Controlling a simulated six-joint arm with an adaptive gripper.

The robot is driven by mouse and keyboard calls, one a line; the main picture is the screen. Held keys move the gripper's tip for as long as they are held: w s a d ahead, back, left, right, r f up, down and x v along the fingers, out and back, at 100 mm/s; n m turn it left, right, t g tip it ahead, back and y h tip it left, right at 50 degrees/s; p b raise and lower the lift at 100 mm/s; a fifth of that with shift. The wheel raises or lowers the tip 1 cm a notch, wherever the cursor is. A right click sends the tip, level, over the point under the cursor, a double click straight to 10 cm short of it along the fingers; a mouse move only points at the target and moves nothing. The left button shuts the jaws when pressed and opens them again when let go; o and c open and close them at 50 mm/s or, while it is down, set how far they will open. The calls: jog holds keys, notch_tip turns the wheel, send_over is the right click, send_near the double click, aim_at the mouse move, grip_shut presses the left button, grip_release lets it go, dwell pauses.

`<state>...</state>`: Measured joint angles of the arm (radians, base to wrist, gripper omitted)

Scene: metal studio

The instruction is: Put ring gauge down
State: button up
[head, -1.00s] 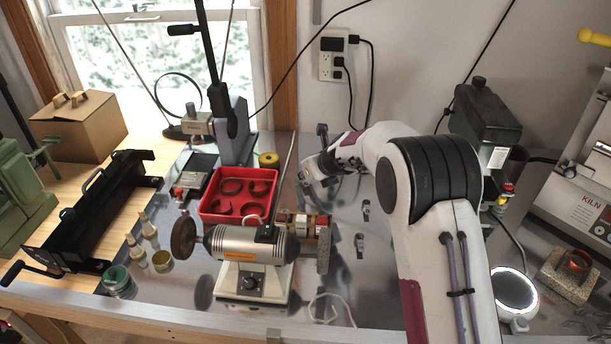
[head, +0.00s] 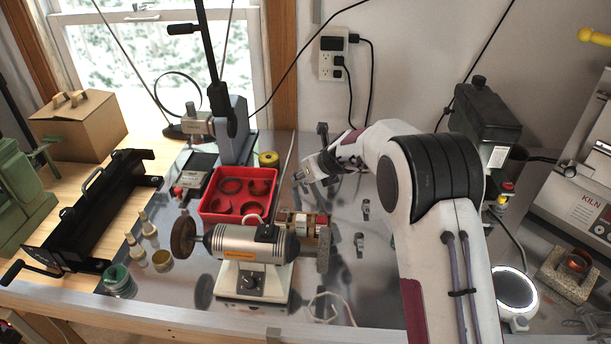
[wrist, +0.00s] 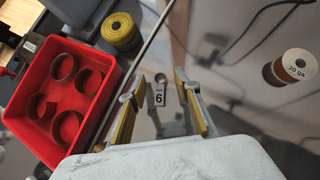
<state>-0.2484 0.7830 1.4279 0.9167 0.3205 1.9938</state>
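My gripper (wrist: 161,84) is in the wrist view with its two yellow-and-grey fingers apart. A small metal ring gauge (wrist: 159,97) marked "6" shows in the gap between the fingers, with a small ring at its far end. A gap shows on each side of the tag, and neither finger visibly grips it. I cannot tell its exact height over the metal bench top. In the head view my gripper (head: 304,174) is low over the bench, right of the red tray, and its fingertips are mostly hidden. Two similar small gauges (head: 366,210) (head: 360,243) lie on the bench to the right.
The red tray (wrist: 36,139) of several brown rings is left of my gripper. A thin rod (wrist: 137,72) slants close beside the left finger. A yellow roll (wrist: 119,30) and a "20 ga" spool (wrist: 293,68) stand nearby. The bench grinder (head: 252,246) is in front.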

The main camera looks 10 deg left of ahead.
jog(key=v, duration=1.1)
jog(key=shift+s+d+r, duration=0.2)
jog(key=shift+d+r, duration=0.05)
dwell(0.8)
jog(key=s+d+r+n+h, duration=0.1)
jog(key=s+d+r+n, duration=0.45)
jog(key=s+n, duration=0.35)
jog(key=s+d+r+n, duration=0.4)
jog(key=s+r+n, duration=0.2)
jog(key=s, duration=0.6)
jog(key=s+d+f+n+h, duration=0.1)
jog(key=s+d+n, duration=0.2)
jog(key=s, duration=0.4)
jog(key=s+d+f+n+g+h, duration=0.1)
jog(key=s+d+n, duration=0.3)
jog(key=s+n, duration=0.2)
jog(key=s+d+f+n+h, duration=0.1)
jog(key=s+d+n, duration=0.3)
jog(key=s, duration=0.6)
jog(key=shift+n+g+h, duration=0.3)
jog(key=shift+n+h, duration=0.2)
jog(key=shift+n, duration=0.1)
